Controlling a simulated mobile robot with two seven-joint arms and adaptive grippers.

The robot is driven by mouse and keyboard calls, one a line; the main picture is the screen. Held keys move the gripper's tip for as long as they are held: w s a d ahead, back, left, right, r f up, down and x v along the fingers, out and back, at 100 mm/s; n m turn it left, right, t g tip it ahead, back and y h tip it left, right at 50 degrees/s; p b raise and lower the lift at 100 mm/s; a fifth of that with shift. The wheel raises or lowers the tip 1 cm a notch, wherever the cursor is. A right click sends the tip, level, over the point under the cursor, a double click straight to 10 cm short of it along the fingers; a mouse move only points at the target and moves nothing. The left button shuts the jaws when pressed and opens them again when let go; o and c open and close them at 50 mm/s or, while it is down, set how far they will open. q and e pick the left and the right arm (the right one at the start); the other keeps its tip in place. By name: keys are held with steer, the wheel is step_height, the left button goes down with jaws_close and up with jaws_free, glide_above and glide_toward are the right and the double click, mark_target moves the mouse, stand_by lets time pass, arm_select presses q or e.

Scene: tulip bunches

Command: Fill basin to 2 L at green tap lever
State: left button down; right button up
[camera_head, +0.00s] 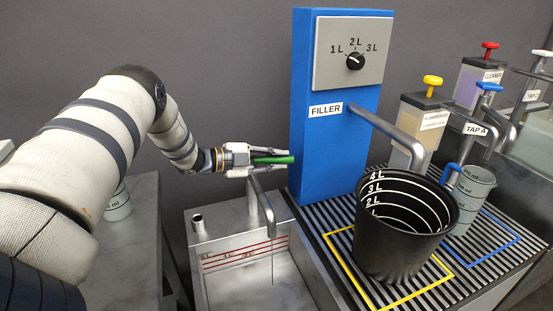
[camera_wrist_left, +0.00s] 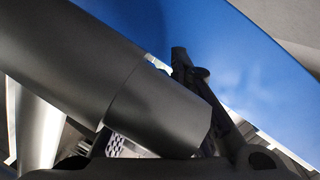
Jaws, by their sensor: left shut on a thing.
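The green tap lever (camera_head: 272,160) sticks out between the fingers of my left gripper (camera_head: 277,158), which is shut on it beside the blue filler. Below it, the grey tap spout (camera_head: 263,205) bends down over the metal basin (camera_head: 240,240). A thin vertical line, apparently a water stream, hangs under the spout. Red level lines mark the basin's back wall, but their labels are too small to read surely. I cannot tell the water level. The left wrist view shows grey tap metal (camera_wrist_left: 150,105) close up and a dark finger (camera_wrist_left: 190,75); the lever is hidden there. My right gripper is out of view.
The blue filler (camera_head: 335,165) stands just right of the gripper. A black bucket (camera_head: 395,250) sits on the slatted grate inside a yellow outline. A measuring jug (camera_head: 472,200) and dispensers (camera_head: 425,125) stand further right. Another jug (camera_head: 118,205) is at left.

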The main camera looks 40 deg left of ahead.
arm_select(q)
steer(key=shift+s+d+f+m+g+h+b, duration=0.1)
steer(key=shift+s+d+m+g+h+b, duration=0.25)
steer(key=shift+m+h, duration=0.3)
steer(key=shift+s+d+f+m+g+h+b, duration=0.1)
steer(key=shift+s+m+g+h+b, duration=0.15)
steer(key=shift+m+g+h, duration=0.35)
steer(key=shift+s+r+h, duration=0.1)
steer(key=shift+r+h, duration=0.05)
steer(key=shift+h, duration=0.1)
steer(key=c, duration=1.5)
jaws_free()
steer(key=v, duration=1.2)
